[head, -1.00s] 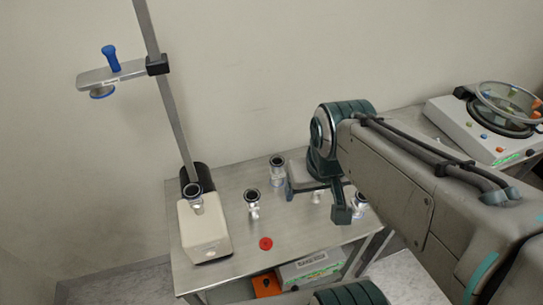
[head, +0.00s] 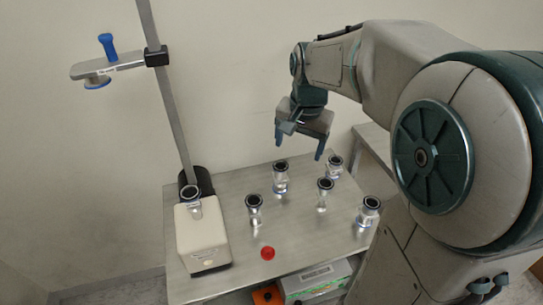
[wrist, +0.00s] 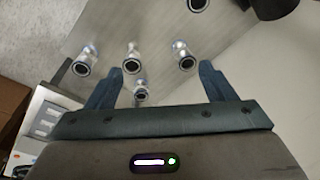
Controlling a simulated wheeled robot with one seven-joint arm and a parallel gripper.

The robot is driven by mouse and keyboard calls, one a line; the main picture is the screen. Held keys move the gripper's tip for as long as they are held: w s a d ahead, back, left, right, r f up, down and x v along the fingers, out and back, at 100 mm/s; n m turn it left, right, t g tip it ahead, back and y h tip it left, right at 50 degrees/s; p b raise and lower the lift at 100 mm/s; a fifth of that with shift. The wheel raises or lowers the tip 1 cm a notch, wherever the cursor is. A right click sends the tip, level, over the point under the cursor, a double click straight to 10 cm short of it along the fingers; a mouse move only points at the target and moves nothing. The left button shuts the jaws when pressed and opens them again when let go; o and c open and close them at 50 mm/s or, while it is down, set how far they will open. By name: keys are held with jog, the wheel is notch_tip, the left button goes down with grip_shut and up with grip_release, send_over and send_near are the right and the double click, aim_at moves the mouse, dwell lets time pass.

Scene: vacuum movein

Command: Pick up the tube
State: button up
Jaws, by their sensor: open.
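Several silver tubes with black rims stand on the metal table in the head view: a back one (head: 280,180), a left one (head: 254,212), a middle one (head: 324,196), a right one (head: 368,213) and a far-right one (head: 334,168). I cannot tell which is the task's tube. My gripper (head: 300,149) is open and empty, above the back of the table, fingers pointing down. In the wrist view my gripper (wrist: 160,68) shows its spread fingers, with tubes such as this one (wrist: 182,56) below and apart from them.
A white device (head: 203,238) with a tube in its top stands at the table's left, beside a tall grey post (head: 170,100). The post's side arm (head: 105,72) carries a blue knob. A red disc (head: 267,253) lies near the front edge. The wall is close behind.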

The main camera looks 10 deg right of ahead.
aim_at(282, 166)
jog(key=w+f+m+b, duration=0.2)
jog(key=w+f, duration=0.3)
jog(key=w+f+m+g+b, duration=0.1)
jog(key=w+f+m+b, duration=0.1)
jog(key=w+f, duration=0.3)
jog(key=w+f+m+b, duration=0.2)
jog(key=w+f+m, duration=0.1)
jog(key=w, duration=0.3)
jog(key=shift+w+f+g, duration=0.2)
jog(key=shift+f, duration=0.25)
jog(key=shift+w+f+g, duration=0.2)
jog(key=shift+f, duration=0.25)
jog(key=shift+w+f, duration=0.15)
jog(key=shift+f, duration=0.15)
notch_tip(282, 166, down, 8)
jog(key=shift+f, duration=0.1)
jog(key=f, duration=0.5)
jog(key=shift+w+a+f, duration=0.1)
jog(key=shift+w, duration=0.1)
jog(key=c, duration=1.2)
